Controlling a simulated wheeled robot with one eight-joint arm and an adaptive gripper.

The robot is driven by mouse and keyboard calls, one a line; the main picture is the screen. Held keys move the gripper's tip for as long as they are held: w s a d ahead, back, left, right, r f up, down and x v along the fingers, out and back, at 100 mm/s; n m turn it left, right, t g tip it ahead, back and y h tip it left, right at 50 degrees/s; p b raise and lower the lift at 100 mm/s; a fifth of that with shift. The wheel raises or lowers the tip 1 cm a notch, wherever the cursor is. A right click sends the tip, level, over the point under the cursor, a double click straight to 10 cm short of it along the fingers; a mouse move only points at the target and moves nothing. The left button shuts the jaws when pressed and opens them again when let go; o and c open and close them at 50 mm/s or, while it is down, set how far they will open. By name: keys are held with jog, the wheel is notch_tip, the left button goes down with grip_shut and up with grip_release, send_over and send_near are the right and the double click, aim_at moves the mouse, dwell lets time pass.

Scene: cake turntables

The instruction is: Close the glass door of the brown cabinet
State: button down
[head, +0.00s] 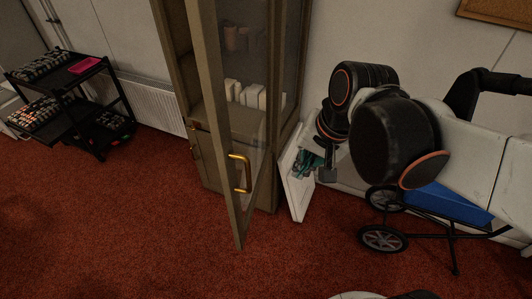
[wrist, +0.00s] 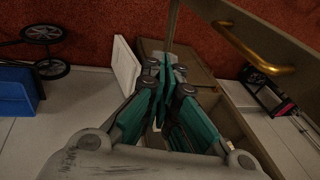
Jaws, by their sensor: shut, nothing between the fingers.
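The brown cabinet (head: 186,60) stands against the wall in the head view, with white items on a shelf inside. Its glass door (head: 215,100) stands open, swung out into the room. A brass handle (head: 240,172) sits on the door frame, and it also shows in the wrist view (wrist: 262,64). My gripper (head: 303,166), with teal fingers, is to the right of the door, apart from the handle. In the wrist view my gripper (wrist: 165,65) is shut and empty, with the door frame (wrist: 240,35) beyond it to the upper right.
A white panel (head: 297,190) stands low beside the cabinet's right side. A wheeled cart with a blue top (head: 445,202) is at the right. A black trolley (head: 85,100) with small items and a radiator (head: 155,103) are at the left. Red carpet (head: 130,220) in front is clear.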

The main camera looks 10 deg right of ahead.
jog(key=w+r+m+g+y+p, duration=0.35)
jog(key=w+r+m+p, duration=0.3)
jog(key=m, duration=0.35)
jog(key=s+a+r+b+x, duration=0.1)
jog(key=s+x, duration=0.1)
jog(key=x, duration=1)
jog(key=shift+a+h, duration=0.4)
jog(key=shift+h, duration=0.05)
jog(key=shift+s+g, duration=0.1)
jog(key=shift+g, duration=0.15)
jog(key=shift+f, duration=0.1)
